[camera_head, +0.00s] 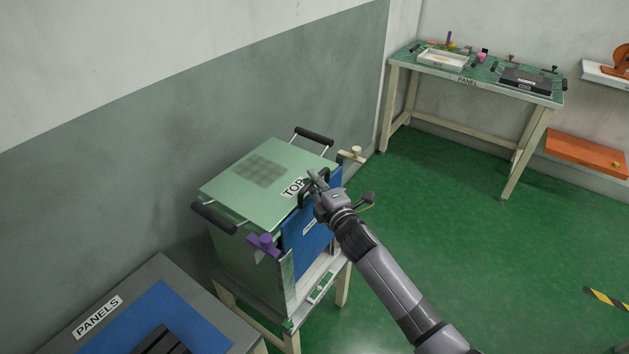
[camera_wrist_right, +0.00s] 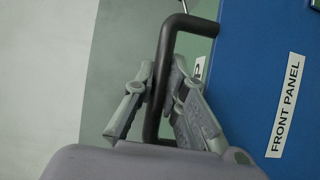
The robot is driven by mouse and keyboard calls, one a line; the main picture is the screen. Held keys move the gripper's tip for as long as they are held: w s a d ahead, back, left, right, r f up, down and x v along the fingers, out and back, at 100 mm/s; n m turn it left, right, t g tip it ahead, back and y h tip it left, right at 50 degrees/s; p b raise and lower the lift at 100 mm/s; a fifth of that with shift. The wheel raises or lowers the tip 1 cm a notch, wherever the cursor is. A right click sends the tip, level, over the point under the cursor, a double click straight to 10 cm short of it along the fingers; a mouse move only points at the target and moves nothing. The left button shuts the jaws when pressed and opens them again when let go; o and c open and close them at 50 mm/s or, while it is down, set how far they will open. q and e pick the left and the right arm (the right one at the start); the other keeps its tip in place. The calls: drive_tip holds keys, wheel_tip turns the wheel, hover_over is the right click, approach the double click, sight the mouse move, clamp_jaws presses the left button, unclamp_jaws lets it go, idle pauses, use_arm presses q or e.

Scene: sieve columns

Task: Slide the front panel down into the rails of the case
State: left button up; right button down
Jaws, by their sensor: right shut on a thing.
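The green case (camera_head: 232,215), labelled TOP, stands on a stand left of centre in the head view. The blue front panel (camera_head: 308,226) is upright at its open front, partly hidden by my right arm. It also shows in the right wrist view (camera_wrist_right: 252,75) with a FRONT PANEL label. My right gripper (camera_head: 318,186) is shut on the panel's black handle (camera_wrist_right: 168,75), level with the top of the case. A pale rail edge (camera_head: 287,283) shows below the panel at left. I cannot tell how the panel's edges sit in the rails. My left gripper is not in view.
A purple clamp-like part (camera_head: 264,244) and a cream one (camera_head: 351,155) stick out at the case's front corners. A grey table (camera_head: 62,311) labelled PANELS is at lower left. A workbench (camera_head: 470,79) with tools stands far right. The green floor between is clear.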

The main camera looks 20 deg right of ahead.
wheel_tip(320, 180, up, 20)
drive_tip(key=p, duration=1.8)
idle(2.6)
idle(1.5)
